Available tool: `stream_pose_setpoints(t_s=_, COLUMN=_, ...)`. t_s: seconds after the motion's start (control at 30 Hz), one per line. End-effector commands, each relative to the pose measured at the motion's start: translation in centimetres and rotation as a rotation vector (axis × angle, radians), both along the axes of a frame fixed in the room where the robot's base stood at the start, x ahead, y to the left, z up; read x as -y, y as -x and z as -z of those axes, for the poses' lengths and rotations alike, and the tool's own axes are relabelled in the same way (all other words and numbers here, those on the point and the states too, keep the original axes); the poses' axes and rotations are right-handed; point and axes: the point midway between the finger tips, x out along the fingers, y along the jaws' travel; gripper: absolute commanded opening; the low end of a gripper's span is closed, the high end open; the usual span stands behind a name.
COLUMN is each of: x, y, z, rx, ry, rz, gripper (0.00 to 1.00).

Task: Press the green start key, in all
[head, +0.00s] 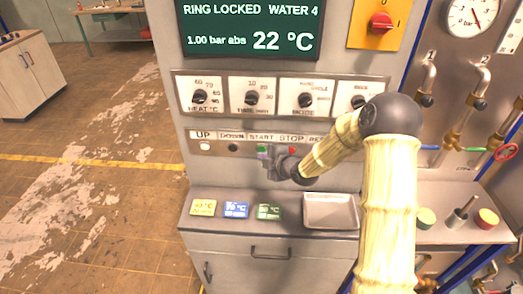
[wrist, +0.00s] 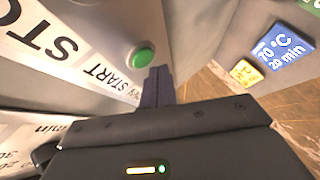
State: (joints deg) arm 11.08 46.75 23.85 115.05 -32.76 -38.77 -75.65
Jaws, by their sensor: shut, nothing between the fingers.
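The green start key (wrist: 140,58) is a round green button with a pale collar, beside the printed word START in the wrist view. In the head view it shows as a green patch (head: 262,149) on the key row, partly covered by my gripper. My gripper (wrist: 160,72) is shut and empty, its dark fingertips just beside the key. In the head view my gripper (head: 265,158) is in front of the panel at the START label. I cannot tell whether the fingertips touch the panel or the key.
The UP key (head: 205,146), DOWN key (head: 233,148) and red STOP key (head: 292,150) share the row. Above are several knobs and a display (head: 250,28) reading RING LOCKED. Below, the ledge holds yellow, blue and green cards and a metal tray (head: 330,198).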

Motion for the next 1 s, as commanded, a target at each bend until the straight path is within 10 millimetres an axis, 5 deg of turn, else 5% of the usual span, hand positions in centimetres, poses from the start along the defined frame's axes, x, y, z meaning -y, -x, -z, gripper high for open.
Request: stream_pose_setpoints(t_s=1.0, x=0.0, y=-1.0, z=0.0, rx=0.0, ry=0.0, rz=0.0, gripper=0.0)
